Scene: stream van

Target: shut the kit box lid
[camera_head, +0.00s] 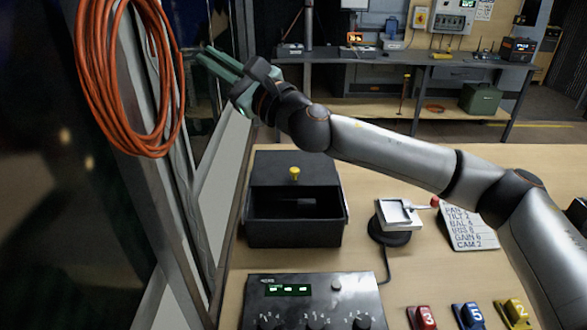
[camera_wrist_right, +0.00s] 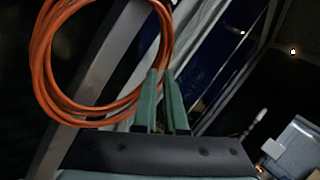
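The kit box (camera_head: 295,233) is a black box on the wooden desk, in the middle of the head view. Its front part is open, showing a dark inside with a small dark shape that I cannot make out. Its black lid (camera_head: 265,168), with a yellow knob (camera_head: 294,173), is at the far side of the opening. My right gripper (camera_head: 203,53) is raised above and left of the box, well apart from it, with green fingers pointing left. In the right wrist view the fingers (camera_wrist_right: 161,72) show a narrow gap with nothing between them. My left gripper is not in view.
An orange cable coil (camera_head: 90,85) hangs at the left near my right gripper; it also shows in the wrist view (camera_wrist_right: 42,60). A control panel (camera_head: 258,308) stands in front of the box. A small device (camera_head: 396,213), a label card (camera_head: 470,232) and numbered blocks (camera_head: 468,316) lie right.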

